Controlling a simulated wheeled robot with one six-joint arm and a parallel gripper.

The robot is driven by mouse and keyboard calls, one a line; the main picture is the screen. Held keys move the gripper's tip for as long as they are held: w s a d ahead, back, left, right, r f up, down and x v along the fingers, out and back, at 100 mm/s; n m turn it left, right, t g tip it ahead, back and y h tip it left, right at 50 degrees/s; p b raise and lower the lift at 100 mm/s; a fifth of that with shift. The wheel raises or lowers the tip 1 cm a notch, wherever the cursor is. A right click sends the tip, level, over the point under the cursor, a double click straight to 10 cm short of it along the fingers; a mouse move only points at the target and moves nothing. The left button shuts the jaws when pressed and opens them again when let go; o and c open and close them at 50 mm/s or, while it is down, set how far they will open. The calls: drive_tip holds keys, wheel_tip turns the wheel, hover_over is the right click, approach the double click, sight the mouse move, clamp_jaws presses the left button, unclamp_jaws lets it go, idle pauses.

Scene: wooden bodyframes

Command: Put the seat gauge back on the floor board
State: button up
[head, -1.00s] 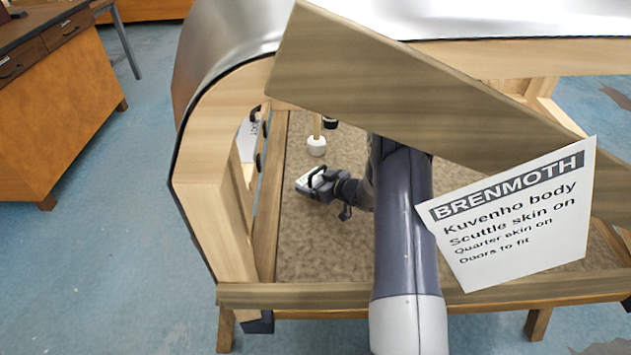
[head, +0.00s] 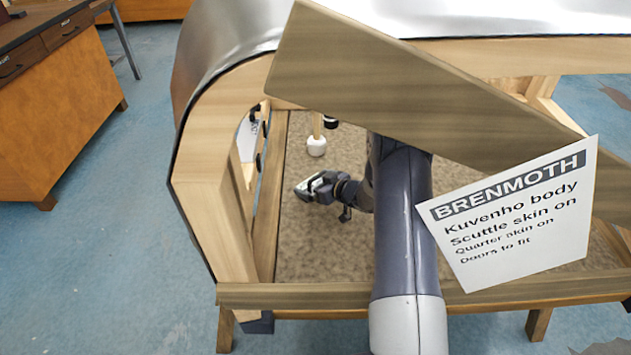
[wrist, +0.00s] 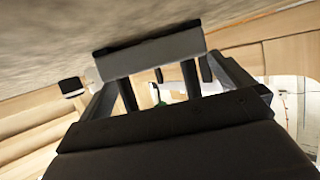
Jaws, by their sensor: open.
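The floor board (head: 330,245) is the brown speckled panel inside the wooden frame. My gripper (head: 306,187) is low over its left part, open, with its tips pointing left. In the wrist view my gripper (wrist: 165,85) shows close up, with a grey, black-edged bar across its front; I cannot tell whether that bar is a finger or something else. The board's speckled surface (wrist: 60,25) fills the top of that view. I cannot pick out the seat gauge for certain. A white-ended wooden piece (head: 316,146) stands just behind the gripper.
A slanted wooden plank (head: 430,90) and a BRENMOTH sign (head: 515,215) cover part of the frame's right side. The curved wooden side post (head: 212,205) bounds the left, and a front rail (head: 290,294) the near edge. An orange-brown cabinet (head: 60,120) stands farther left.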

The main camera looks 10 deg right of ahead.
drive_tip(key=v, duration=0.7)
drive_tip(key=shift+s+d+r, duration=0.1)
drive_tip(key=shift+d+r, duration=0.05)
drive_tip(key=shift+r, duration=0.3)
drive_tip(key=x, duration=0.7)
drive_tip(key=shift+f+b, duration=0.15)
drive_tip(key=shift+b, duration=0.15)
drive_tip(key=shift+w+f, duration=0.2)
drive_tip(key=shift+f, duration=0.2)
drive_tip(key=shift+b, duration=0.3)
